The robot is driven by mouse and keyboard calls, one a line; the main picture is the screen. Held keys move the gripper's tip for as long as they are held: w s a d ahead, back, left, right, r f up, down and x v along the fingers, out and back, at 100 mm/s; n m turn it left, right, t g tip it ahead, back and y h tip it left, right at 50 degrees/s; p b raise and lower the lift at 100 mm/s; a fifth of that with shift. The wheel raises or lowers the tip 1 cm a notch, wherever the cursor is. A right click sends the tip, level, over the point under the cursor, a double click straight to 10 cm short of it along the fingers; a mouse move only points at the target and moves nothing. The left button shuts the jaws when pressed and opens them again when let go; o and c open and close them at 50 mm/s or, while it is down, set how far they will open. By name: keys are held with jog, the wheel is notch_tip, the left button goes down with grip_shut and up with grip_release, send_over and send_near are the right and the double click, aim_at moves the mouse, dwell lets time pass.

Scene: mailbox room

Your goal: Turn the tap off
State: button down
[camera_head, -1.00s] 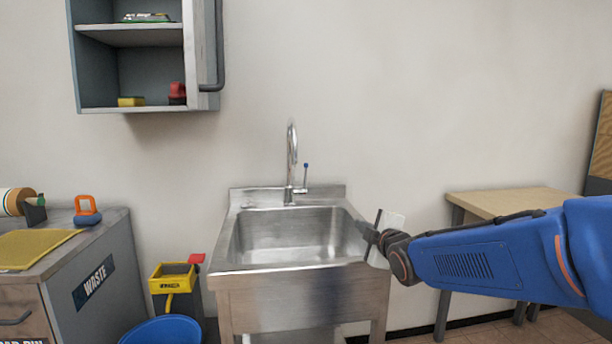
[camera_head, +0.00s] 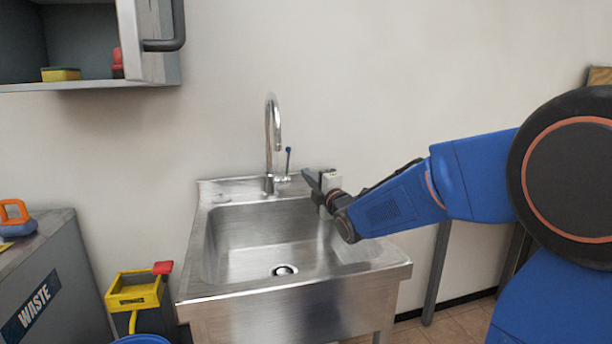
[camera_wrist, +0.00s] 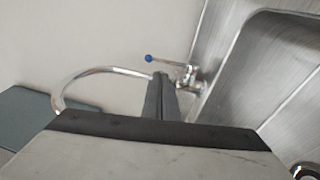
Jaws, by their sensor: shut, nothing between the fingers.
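The tap (camera_head: 269,140) is a chrome gooseneck at the back of the steel sink. Its lever (camera_head: 288,164) points up and has a blue tip. In the wrist view the tap spout (camera_wrist: 82,75) curves to the left and the blue-tipped lever (camera_wrist: 162,61) lies beyond the fingers. My gripper (camera_head: 308,177) is shut and empty, just right of the lever, above the sink's back right corner. In the wrist view its fingers (camera_wrist: 160,82) point toward the tap base and hide part of it. I cannot tell whether they touch it. No water stream is visible.
The sink (camera_head: 262,292) has an empty basin with a drain. A wall cabinet (camera_head: 150,50) hangs at upper left. The wall behind the tap is bare.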

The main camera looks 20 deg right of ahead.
send_near(287, 168)
jog(key=w+r, duration=0.4)
jog(key=w, duration=0.2)
jog(key=shift+s+a+r, duration=0.15)
jog(key=shift+a+r, duration=0.05)
jog(key=shift+a, duration=0.1)
jog(key=shift+w+r, duration=0.7)
jog(key=shift+w, duration=0.15)
jog(key=shift+f, duration=0.1)
